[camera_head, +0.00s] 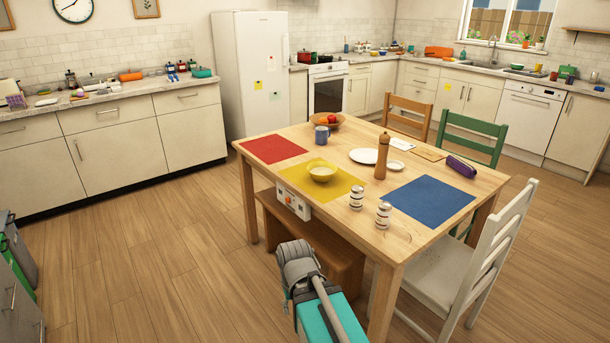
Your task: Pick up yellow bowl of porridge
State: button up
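The yellow bowl (322,171) stands upright on a yellow placemat (304,185), near the front left edge of the wooden table (330,222). Its inside looks pale yellow; the porridge cannot be made out clearly. My arm shows at the bottom middle, below and in front of the table, apart from the bowl. The fingers of my gripper cannot be seen, so its state does not show.
Two shakers (370,205), a pepper mill (382,156), a blue mug (322,134) and a fruit bowl (326,121) stand around the bowl. A bench (325,245) and a white box (293,204) are at the table's near side. Floor (150,270) is clear at left.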

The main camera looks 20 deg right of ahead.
aim_at(322, 172)
jog(key=u, duration=0.75)
jog(key=k, duration=0.5)
jog(key=z, duration=1.05)
jog(key=i, duration=0.95)
jog(key=z, duration=0.05)
